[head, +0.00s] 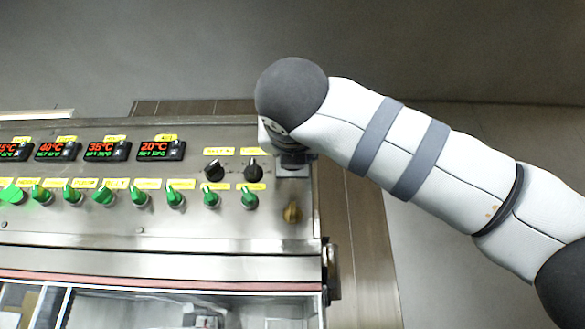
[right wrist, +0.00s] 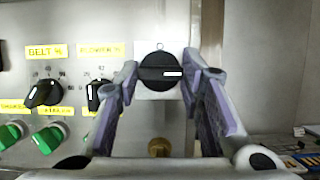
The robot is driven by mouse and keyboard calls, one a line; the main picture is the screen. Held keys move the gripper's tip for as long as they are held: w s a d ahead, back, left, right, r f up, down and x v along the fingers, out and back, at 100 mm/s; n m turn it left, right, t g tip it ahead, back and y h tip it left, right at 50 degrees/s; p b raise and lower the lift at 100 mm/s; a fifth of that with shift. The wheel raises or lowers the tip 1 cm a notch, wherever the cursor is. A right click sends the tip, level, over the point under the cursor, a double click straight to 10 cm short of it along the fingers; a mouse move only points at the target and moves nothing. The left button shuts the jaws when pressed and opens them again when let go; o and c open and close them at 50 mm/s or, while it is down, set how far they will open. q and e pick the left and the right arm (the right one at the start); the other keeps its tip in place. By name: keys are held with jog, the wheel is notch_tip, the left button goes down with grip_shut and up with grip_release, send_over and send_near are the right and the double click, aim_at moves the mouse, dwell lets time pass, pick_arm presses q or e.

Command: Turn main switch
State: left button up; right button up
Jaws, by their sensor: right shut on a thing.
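The main switch (right wrist: 160,72) is a round black knob on a pale plate at the panel's right end. In the right wrist view its bar lies about level, its white mark points right, and a small round mark sits above it. My right gripper (right wrist: 160,80) has one finger on each side of the knob and is shut on it. In the head view my right arm's dark wrist covers the switch; only part of its plate (head: 292,171) shows. My left gripper is not in view.
Two black knobs, BELT (right wrist: 43,93) and another (right wrist: 99,94), sit left of the switch. Green knobs (head: 249,199) line the row below. A brass-coloured knob (head: 292,212) is under the switch. Temperature displays (head: 161,150) are farther left. The panel ends just right of the switch.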

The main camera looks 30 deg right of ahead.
jog(key=shift+d+n, duration=0.1)
jog(key=shift+n, duration=0.4)
jog(key=shift+s+d+r+n+g+y, duration=0.1)
jog(key=shift+n+g+y, duration=0.15)
jog(key=shift+n+y, duration=2.25)
jog(key=shift+w+d+r+n+g+y, duration=0.15)
jog(key=shift+n+g+y, duration=0.25)
jog(key=shift+n, duration=4.15)
jog(key=shift+s+d+r+n+g+y, duration=0.15)
jog(key=shift+n+y, duration=1.35)
jog(key=shift+n, duration=2.05)
jog(key=shift+a, duration=0.1)
jog(key=o, duration=1.2)
jog(key=shift+c, duration=0.2)
